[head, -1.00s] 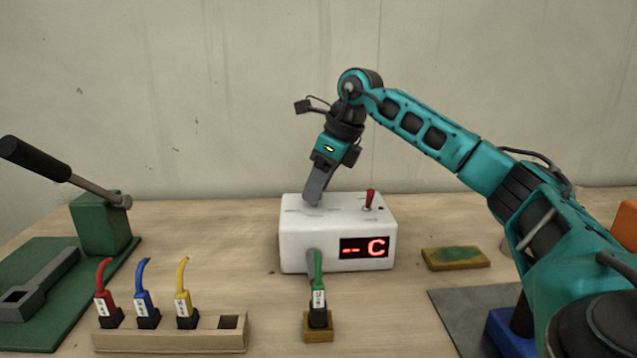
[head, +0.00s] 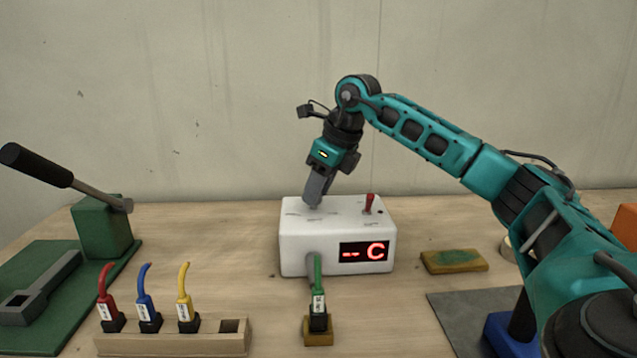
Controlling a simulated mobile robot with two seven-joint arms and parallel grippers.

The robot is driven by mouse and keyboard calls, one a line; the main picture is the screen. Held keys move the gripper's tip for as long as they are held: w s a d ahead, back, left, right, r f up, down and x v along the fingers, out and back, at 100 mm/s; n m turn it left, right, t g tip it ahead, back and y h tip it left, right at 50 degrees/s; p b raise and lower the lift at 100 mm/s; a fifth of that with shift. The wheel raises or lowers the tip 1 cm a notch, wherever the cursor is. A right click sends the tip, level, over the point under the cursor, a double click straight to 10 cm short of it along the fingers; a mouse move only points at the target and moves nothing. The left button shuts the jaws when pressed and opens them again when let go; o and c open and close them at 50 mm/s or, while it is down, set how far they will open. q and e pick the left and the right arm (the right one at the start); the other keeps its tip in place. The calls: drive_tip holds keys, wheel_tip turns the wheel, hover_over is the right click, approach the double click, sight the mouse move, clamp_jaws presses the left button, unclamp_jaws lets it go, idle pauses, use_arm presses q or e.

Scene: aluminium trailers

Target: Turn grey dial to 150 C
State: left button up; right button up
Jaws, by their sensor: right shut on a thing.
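A white box (head: 305,248) stands on the table in the middle of the head view. Its red display (head: 364,251) reads "-- C". A red toggle lever (head: 368,204) stands up on its top at the right. My right gripper (head: 313,202) points down at the left part of the box top and is shut on the grey dial there. The dial itself is hidden by the fingers. Small marks show on the box top around them, too small to read. My left gripper is not in view.
A green plug (head: 318,300) stands in a small block before the box. Red, blue and yellow plugs stand in a wooden holder (head: 175,343) at front left. A green press with a black handle (head: 36,165) is at left. A sponge (head: 454,261) lies right of the box.

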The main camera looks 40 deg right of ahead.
drive_tip(key=shift+a+r+m+h+p, duration=0.15)
drive_tip(key=shift+m+h+p, duration=0.25)
drive_tip(key=shift+m, duration=0.5)
drive_tip(key=shift+m+h+p, duration=0.3)
drive_tip(key=shift+m+p, duration=0.25)
drive_tip(key=shift+m, duration=0.35)
drive_tip(key=shift+a+m+h+p, duration=0.15)
drive_tip(key=shift+m+h+p, duration=0.2)
drive_tip(key=shift+m, duration=0.55)
drive_tip(key=shift+a+m+h+p, duration=0.1)
drive_tip(key=shift+m+h+p, duration=0.4)
drive_tip(key=shift+m, duration=0.7)
drive_tip(key=shift+m+g, duration=0.3)
drive_tip(key=shift+m, duration=0.5)
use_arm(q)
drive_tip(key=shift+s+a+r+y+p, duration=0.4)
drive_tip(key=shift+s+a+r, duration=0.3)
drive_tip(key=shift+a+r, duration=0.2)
use_arm(e)
drive_tip(key=shift+m+h, duration=0.3)
drive_tip(key=shift+h, duration=0.05)
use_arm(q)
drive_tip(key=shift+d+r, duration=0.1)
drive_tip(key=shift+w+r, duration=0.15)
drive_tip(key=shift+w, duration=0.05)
use_arm(e)
drive_tip(key=o, duration=1)
